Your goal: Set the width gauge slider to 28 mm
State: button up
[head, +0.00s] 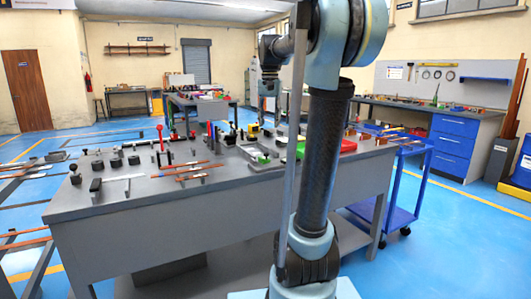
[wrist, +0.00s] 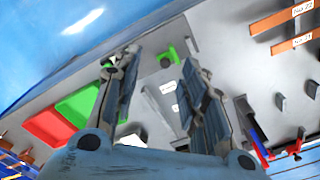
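In the wrist view my gripper (wrist: 160,57) is open, its two fingers spread apart with nothing between them. In the head view my gripper (head: 269,84) hangs in the air above the bench, seen small beside my arm. Below the fingers in the wrist view is a grey fixture with a green block (wrist: 171,55), which may be the width gauge and its slider. Small white labels (wrist: 168,87) lie near it, too small to read. The green block likely shows in the head view (head: 263,159) on the bench. The slider's setting cannot be read.
The grey workbench (head: 240,205) carries copper bars (head: 185,168), several dark blocks and upright tools. Red (wrist: 47,135) and green (wrist: 77,104) trays lie left in the wrist view. A blue cart (head: 405,200) stands at the bench's right. Blue floor is open in front.

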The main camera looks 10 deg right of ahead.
jog(key=w+r, duration=0.3)
jog(key=w, duration=0.3)
jog(key=shift+m, duration=0.4)
jog(key=f, duration=1.7)
jog(key=shift+s+a+f, duration=0.1)
jog(key=shift+s+f, duration=0.1)
grip_shut()
